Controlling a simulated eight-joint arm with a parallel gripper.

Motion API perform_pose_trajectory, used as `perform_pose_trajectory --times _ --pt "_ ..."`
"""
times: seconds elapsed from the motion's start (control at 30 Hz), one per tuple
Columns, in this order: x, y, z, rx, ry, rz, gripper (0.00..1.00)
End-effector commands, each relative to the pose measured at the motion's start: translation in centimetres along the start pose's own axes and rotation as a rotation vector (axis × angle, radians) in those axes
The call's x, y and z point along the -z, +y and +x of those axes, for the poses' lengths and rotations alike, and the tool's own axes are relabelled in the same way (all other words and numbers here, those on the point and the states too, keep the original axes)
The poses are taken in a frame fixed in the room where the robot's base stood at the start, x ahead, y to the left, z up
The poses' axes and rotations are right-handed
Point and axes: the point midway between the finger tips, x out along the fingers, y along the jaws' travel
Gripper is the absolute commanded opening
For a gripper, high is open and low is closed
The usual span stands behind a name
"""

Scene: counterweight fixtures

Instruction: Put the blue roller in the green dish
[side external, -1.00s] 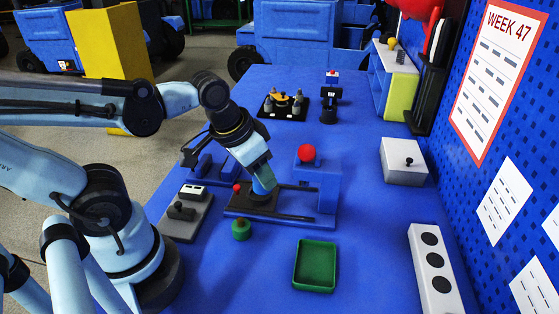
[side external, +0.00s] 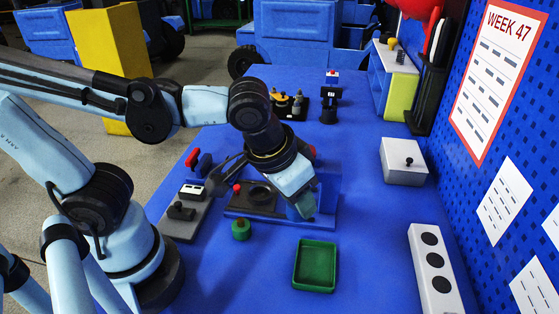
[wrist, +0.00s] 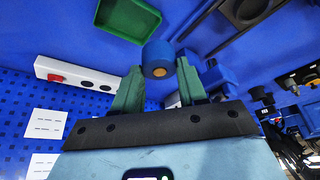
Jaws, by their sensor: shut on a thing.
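The blue roller (wrist: 158,56), with an orange-brown centre on its end, is between the green fingers of my gripper (wrist: 159,68) in the wrist view. My gripper (side external: 305,210) is shut on it and points down over the blue fixture, behind and slightly left of the dish in the side view. The roller cannot be made out there. The green dish (side external: 315,264) is a shallow, empty square tray on the blue table. It also shows at the top of the wrist view (wrist: 127,16), apart from the roller.
A green knobbed weight (side external: 241,230) stands left of the dish. The blue fixture (side external: 325,212) has a black base with a round recess (side external: 262,191). A white box (side external: 403,162) and a white strip with black circles (side external: 435,272) lie right. Bare table surrounds the dish.

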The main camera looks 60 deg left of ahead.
Motion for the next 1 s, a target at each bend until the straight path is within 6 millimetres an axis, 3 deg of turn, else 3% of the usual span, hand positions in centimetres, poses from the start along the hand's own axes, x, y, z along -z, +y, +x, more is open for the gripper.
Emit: perform_pose_trajectory --times 0.1,0.33,1.0 --pt "0.2 2.1 1.0 -0.002 0.002 0.005 0.03" --pt "-0.1 4.5 2.3 0.0 0.005 0.001 0.03" --pt "-1.8 4.9 6.7 0.001 0.007 -0.002 0.03"
